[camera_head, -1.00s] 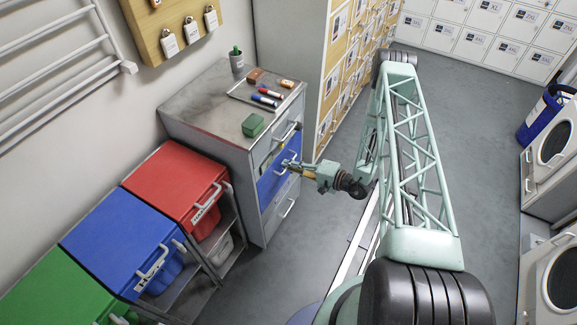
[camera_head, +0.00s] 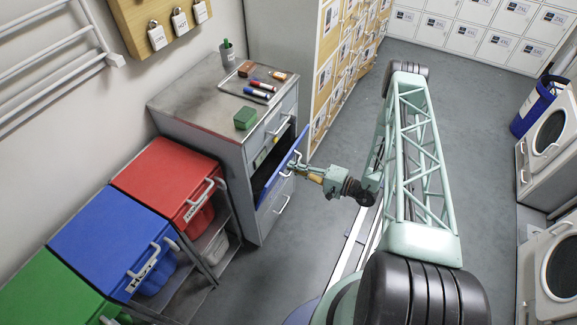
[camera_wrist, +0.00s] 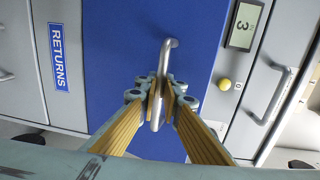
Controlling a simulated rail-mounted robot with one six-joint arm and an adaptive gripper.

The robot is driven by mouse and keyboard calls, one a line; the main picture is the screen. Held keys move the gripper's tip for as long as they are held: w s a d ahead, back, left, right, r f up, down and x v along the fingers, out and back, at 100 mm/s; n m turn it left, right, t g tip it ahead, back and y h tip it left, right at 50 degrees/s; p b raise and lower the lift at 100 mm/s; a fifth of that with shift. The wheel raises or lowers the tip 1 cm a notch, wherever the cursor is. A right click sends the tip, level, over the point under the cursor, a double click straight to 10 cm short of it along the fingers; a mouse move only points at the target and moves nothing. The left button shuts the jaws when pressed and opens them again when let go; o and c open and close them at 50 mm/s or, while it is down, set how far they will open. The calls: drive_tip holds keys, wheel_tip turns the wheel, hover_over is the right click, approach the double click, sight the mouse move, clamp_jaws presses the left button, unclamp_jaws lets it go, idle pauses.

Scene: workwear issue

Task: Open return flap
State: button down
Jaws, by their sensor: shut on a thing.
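The return flap is a blue panel (camera_head: 281,168) on the front of the grey cabinet, in the middle between two handles. It stands tilted outward at its top, with a dark gap behind it. Its metal handle (camera_wrist: 166,60) shows in the wrist view, running between my fingers. My gripper (camera_head: 299,169) is shut on this handle; in the wrist view its yellow-padded fingers (camera_wrist: 160,100) close around the bar. A blue RETURNS label (camera_wrist: 59,57) is beside the flap in the wrist view.
The cabinet top (camera_head: 190,100) holds a green box (camera_head: 246,118), a tray with markers (camera_head: 258,86) and a pen cup (camera_head: 228,53). Red (camera_head: 165,180), blue (camera_head: 105,230) and green (camera_head: 45,285) lidded bins stand at the left. Grey floor (camera_head: 335,140) is free right of the cabinet.

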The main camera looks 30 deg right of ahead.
drive_tip(key=s+d+f+b, duration=0.2)
drive_tip(key=s+f, duration=0.1)
drive_tip(key=f, duration=0.2)
drive_tip(key=s+d+f+b, duration=0.3)
drive_tip(key=s+f, duration=0.1)
drive_tip(key=f, duration=0.2)
drive_tip(key=shift+s+d, duration=0.15)
drive_tip(key=shift+d, duration=0.1)
drive_tip(key=shift+f, duration=0.1)
drive_tip(key=c, duration=2.8)
unclamp_jaws()
drive_tip(key=shift+s, duration=0.1)
drive_tip(key=shift+v, duration=5.9)
